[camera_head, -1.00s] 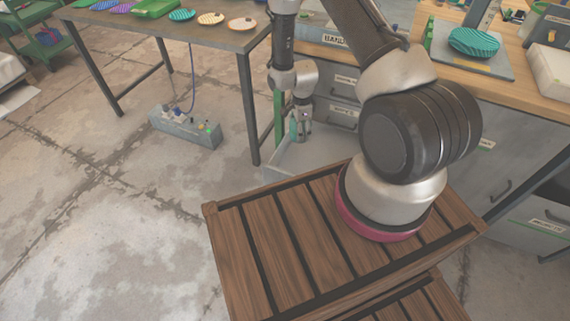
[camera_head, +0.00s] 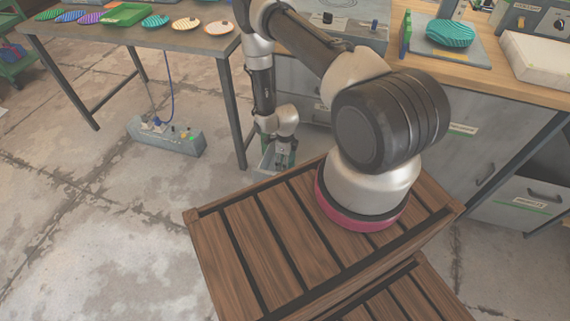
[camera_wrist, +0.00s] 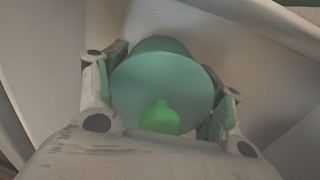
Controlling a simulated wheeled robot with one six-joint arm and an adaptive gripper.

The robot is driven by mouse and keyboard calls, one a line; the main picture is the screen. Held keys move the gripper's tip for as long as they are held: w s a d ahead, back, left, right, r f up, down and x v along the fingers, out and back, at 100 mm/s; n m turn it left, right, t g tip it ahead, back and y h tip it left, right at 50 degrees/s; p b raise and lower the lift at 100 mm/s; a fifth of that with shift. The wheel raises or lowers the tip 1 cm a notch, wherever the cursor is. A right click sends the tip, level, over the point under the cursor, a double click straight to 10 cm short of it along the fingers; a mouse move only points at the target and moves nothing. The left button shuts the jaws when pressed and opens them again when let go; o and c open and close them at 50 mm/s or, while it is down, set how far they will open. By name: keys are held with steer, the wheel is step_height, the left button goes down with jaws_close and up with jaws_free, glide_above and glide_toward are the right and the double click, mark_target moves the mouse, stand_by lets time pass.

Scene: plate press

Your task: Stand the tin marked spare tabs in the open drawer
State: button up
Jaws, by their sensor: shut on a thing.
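My gripper (camera_wrist: 165,88) is shut on a green tin (camera_wrist: 180,78), seen from above in the wrist view with one finger on each side. A bright green knob (camera_wrist: 160,118) shows at its near edge. No marking on the tin is readable. The pale walls of the open drawer (camera_wrist: 275,45) surround the tin and the fingers. In the head view my gripper (camera_head: 283,156) points down into the drawer (camera_head: 266,160), most of which is hidden by my arm and a wooden slatted surface. I cannot tell whether the tin touches the drawer floor.
The wooden slatted surface (camera_head: 262,235) is in front of the drawer. A table (camera_head: 185,40) with several coloured plates stands at the back left. The workbench with grey drawer fronts (camera_head: 455,150) is at the right. A grey box with a blue cable (camera_head: 165,138) lies on the floor.

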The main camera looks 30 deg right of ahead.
steer(key=shift+f, duration=1.25)
steer(key=shift+f, duration=0.15)
steer(key=o, duration=1.1)
steer(key=shift+c, duration=0.2)
step_height(320, 180, up, 12)
steer(key=shift+r, duration=0.25)
